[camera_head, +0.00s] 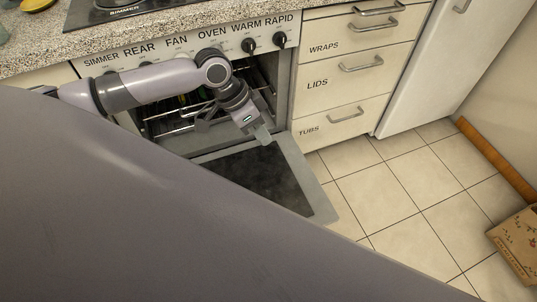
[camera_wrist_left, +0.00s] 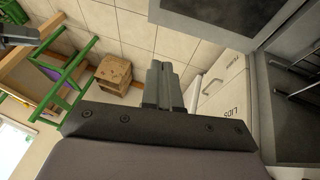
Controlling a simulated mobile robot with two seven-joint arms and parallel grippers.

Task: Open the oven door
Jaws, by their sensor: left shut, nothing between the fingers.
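The oven (camera_head: 190,50) stands under the counter with its cavity and wire racks showing. Its door (camera_head: 312,185) is swung down and lies open, low over the floor. A dark glass panel fills the door's middle, and its near-left part is hidden behind a large grey part of me. The door also shows at the top right of the left wrist view (camera_wrist_left: 232,32). My left gripper (camera_head: 263,136) is shut and empty, in front of the cavity and above the door's upper edge in the picture. Its closed fingers show in the left wrist view (camera_wrist_left: 164,84).
Drawers labelled wraps, lids (camera_head: 330,83) and tubs stand shut right of the oven. A white appliance (camera_head: 440,60) is farther right. Tiled floor is clear beside the door. A box (camera_head: 518,245) sits at the right edge. A green-framed stand (camera_wrist_left: 68,75) shows in the wrist view.

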